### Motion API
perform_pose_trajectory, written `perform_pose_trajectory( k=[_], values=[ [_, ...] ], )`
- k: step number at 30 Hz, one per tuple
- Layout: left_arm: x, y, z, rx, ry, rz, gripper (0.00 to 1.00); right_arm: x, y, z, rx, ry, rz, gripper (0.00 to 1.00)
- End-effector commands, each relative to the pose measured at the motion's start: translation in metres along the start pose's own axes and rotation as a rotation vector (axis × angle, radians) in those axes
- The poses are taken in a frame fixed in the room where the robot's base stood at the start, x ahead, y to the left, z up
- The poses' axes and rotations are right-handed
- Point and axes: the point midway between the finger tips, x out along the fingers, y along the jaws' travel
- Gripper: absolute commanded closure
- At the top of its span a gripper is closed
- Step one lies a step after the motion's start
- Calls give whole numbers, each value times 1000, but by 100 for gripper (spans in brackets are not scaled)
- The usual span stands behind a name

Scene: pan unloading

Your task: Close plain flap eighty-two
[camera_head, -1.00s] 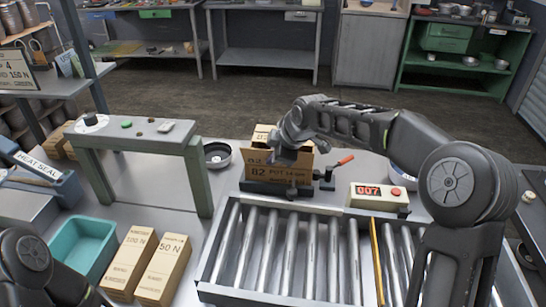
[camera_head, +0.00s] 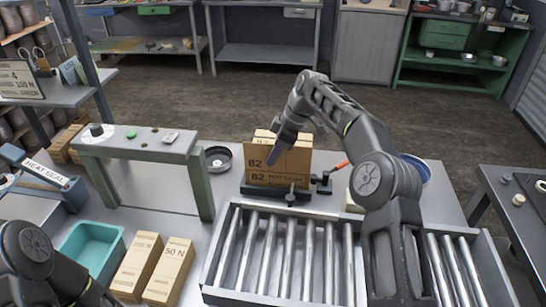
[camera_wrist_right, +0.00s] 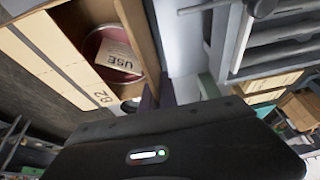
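The cardboard box marked 82 (camera_head: 268,181) stands in a dark holder behind the rollers. A flap with its own 82 (camera_head: 256,160) stands up above the printed front face. My right gripper (camera_head: 274,156) is at this flap, its dark purple fingers over the panel; I cannot tell whether they touch it. In the right wrist view the fingers (camera_wrist_right: 158,92) are close together with nothing seen between them, beside the box wall. The box is open there, with a red round pan (camera_wrist_right: 112,52) and a USE label inside. The left gripper is out of view; only my left arm shows.
The roller conveyor (camera_head: 285,297) lies in front of the box. A red-handled clamp (camera_head: 324,181) is at its right. A green-grey bench frame (camera_head: 198,175), a dark round dish (camera_head: 218,158), a teal bin (camera_head: 91,250) and two tan cartons (camera_head: 168,271) are at left.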

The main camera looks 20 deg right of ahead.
Motion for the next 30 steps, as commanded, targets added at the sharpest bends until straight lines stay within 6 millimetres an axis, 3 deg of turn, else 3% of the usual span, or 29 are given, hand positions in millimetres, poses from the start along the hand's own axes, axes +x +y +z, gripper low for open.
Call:
perform_pose_trajectory(
  k=[12, 20, 30],
  values=[
    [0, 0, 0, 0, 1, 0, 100, 0, 0, 1, 7, -1, -20, 100],
    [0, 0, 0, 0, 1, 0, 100, 0, 0, 0, 7, 0, -19, 76],
    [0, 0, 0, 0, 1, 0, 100, 0, 0, 0, 6, 0, -16, 75]
  ],
)
